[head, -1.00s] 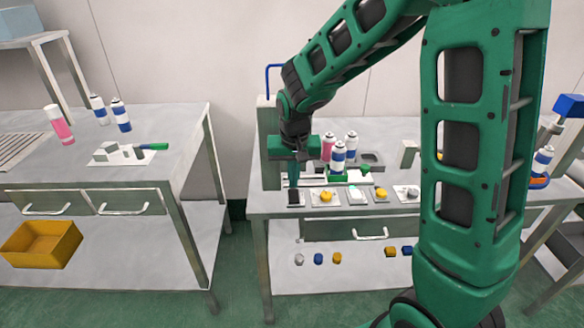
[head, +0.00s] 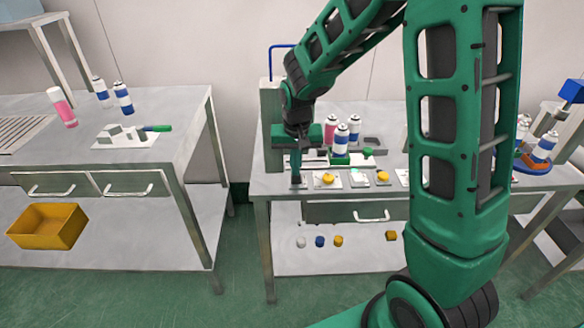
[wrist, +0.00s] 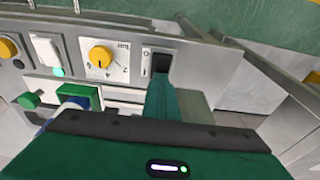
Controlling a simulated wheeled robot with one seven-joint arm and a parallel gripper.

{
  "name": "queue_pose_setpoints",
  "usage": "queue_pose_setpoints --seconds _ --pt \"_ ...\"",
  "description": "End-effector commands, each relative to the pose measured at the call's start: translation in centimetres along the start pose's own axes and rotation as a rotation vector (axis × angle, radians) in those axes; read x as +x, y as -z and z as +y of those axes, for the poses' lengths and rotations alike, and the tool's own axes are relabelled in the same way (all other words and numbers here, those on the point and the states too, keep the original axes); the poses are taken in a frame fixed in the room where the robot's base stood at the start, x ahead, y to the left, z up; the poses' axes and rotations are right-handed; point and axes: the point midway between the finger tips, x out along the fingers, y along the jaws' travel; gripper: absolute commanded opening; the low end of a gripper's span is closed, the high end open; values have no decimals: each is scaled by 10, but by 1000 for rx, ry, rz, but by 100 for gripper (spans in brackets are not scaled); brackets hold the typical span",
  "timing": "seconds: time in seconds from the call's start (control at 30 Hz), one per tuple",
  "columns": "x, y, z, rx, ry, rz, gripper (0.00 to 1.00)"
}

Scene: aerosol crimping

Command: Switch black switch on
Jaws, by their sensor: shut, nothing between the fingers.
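The black switch (wrist: 161,63) sits on a white plate with markings at the right end of the control panel in the wrist view. In the head view the switch (head: 297,182) is a small dark patch at the front left of the right-hand bench, mostly hidden by my gripper. My gripper (head: 295,177) points down over it, and its green fingers (wrist: 165,97) are shut with nothing held. The fingertips are at the near edge of the switch in the wrist view. I cannot tell whether they touch it or which way the switch is set.
A yellow dial (wrist: 101,57) is left of the switch, then a white switch (wrist: 45,50) with a lit green lamp. Spray cans (head: 341,138) stand behind the panel. A grey post (head: 271,125) rises close to the left of my gripper.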

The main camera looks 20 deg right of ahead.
Motion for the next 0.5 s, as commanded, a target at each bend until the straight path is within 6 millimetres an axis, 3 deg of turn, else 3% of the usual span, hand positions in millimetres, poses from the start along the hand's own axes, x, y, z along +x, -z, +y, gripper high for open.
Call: queue_pose_setpoints --seconds 0.5 --pt "-3 -17 1 -3 -1 -7 0"
